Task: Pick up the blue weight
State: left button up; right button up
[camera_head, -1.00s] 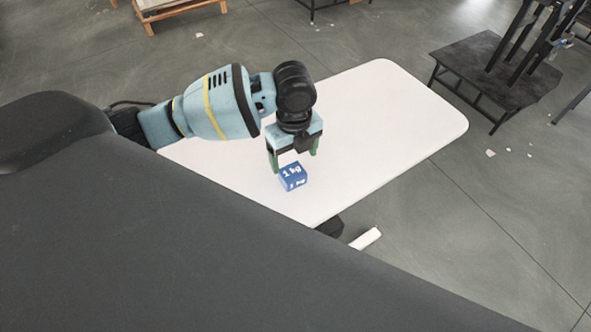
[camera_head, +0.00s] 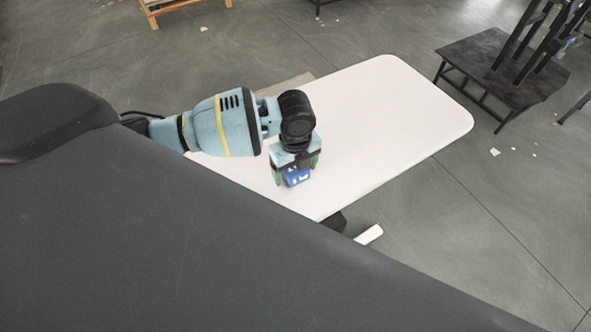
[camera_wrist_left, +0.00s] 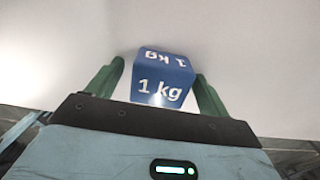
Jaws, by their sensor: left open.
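The blue weight (camera_head: 296,177) is a small cube with white "1 kg" lettering, standing on the white table (camera_head: 400,110). My left gripper (camera_head: 297,180) is lowered over it with its green fingers on either side. The left gripper is open. The top of the weight is partly hidden by the gripper in the head view. My right gripper is not in view.
The white table is otherwise bare, with free room toward the back right. A black low table (camera_head: 500,72) with dark upright parts stands on the floor at the right. A wooden stand (camera_head: 180,8) is at the far top left.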

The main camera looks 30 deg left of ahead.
pick_arm(q)
grip_shut()
jog(key=shift+w+r, duration=0.1)
jog(key=shift+r, duration=0.05)
dwell(0.4)
jog(key=shift+r, duration=0.15)
jog(key=shift+r, duration=1.45)
jog(key=shift+s+a+r, duration=0.2)
jog(key=shift+a, duration=0.05)
jog(key=s+a, duration=0.3)
jog(key=s+a+r, duration=0.1)
jog(key=s+a, duration=0.6)
jog(key=s, duration=0.1)
jog(key=shift+s+a+r, duration=0.1)
jog(key=shift+a+r, duration=0.05)
jog(key=shift+a, duration=0.15)
